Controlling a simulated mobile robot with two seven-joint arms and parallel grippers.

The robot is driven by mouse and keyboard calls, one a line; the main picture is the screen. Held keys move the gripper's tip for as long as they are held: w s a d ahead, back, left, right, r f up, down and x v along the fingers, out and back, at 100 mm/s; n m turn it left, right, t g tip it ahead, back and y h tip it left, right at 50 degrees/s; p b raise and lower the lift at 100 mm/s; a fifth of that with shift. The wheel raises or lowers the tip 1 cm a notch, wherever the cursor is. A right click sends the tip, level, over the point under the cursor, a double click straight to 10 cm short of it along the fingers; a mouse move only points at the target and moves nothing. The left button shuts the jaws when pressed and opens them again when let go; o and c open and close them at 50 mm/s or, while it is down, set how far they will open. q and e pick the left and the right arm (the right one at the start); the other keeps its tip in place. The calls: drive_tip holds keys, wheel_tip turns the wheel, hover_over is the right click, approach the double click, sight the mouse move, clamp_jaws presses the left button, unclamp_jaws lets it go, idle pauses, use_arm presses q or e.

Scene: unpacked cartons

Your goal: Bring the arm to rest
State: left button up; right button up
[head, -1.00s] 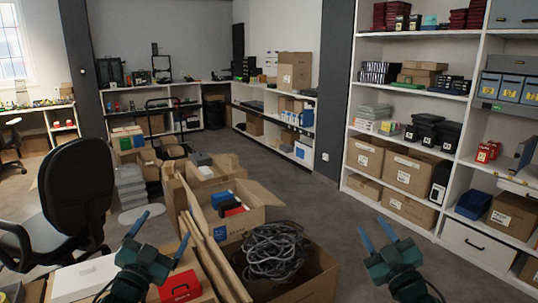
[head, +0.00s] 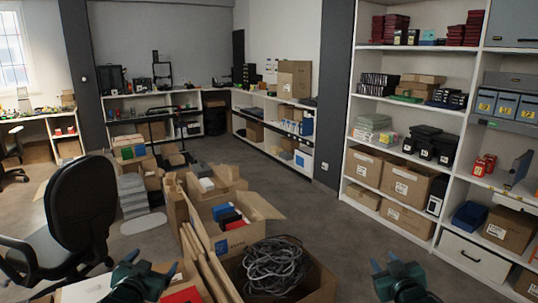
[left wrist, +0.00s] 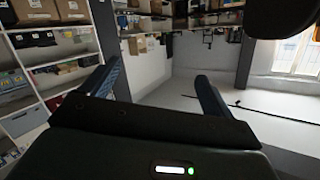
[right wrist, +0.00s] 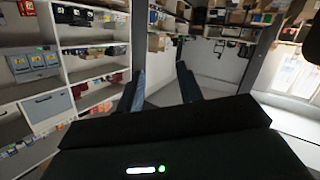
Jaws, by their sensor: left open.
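My left gripper (head: 154,266) is at the bottom of the head view, low over a white box and a red item. Its blue fingers are apart, and in the left wrist view (left wrist: 158,85) nothing is between them. My right gripper (head: 384,261) is at the bottom right of the head view, above the floor and right of the cable carton. Its fingers are closer together but apart, and the gap is empty in the right wrist view (right wrist: 163,88). Both wrist views look out across the room, tilted or upside down. The lower parts of both arms are cut off by the head view's bottom edge.
A carton of grey cable (head: 275,265) stands between my grippers. Behind it is an open carton (head: 262,207) with coloured boxes. A black office chair (head: 90,205) is at left. Shelving (head: 345,140) with cartons and bins lines the right. Grey floor (head: 340,225) is clear between.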

use_arm(q)
drive_tip(key=s+d+f+g+h, duration=0.1)
drive_tip(key=s+d+f, duration=0.4)
drive_tip(key=s, duration=0.5)
drive_tip(key=s+d+f+g+h, duration=0.1)
drive_tip(key=s+d+f, duration=0.4)
drive_tip(key=s, duration=0.6)
drive_tip(key=s+d+f+g+h, duration=0.1)
drive_tip(key=s+d+f+g, duration=0.2)
drive_tip(key=s, duration=0.8)
wheel_tip(320, 180, down, 2)
drive_tip(key=shift+s+d+n+h, duration=0.25)
drive_tip(key=shift+d+n+h, duration=0.05)
drive_tip(key=shift+d, duration=0.75)
use_arm(e)
drive_tip(key=s+a+f+g+y, duration=0.1)
drive_tip(key=s+a+f, duration=0.4)
drive_tip(key=s, duration=0.5)
drive_tip(key=s+a+f+g+y, duration=0.1)
drive_tip(key=s+a+f, duration=0.4)
drive_tip(key=s, duration=0.6)
drive_tip(key=s+a+f+g+y, duration=0.1)
drive_tip(key=s+a+f+g, duration=0.2)
drive_tip(key=s, duration=0.8)
wheel_tip(320, 180, down, 2)
drive_tip(key=shift+s+a+m+y, duration=0.25)
drive_tip(key=shift+a+m+y, duration=0.05)
drive_tip(key=shift+a, duration=0.75)
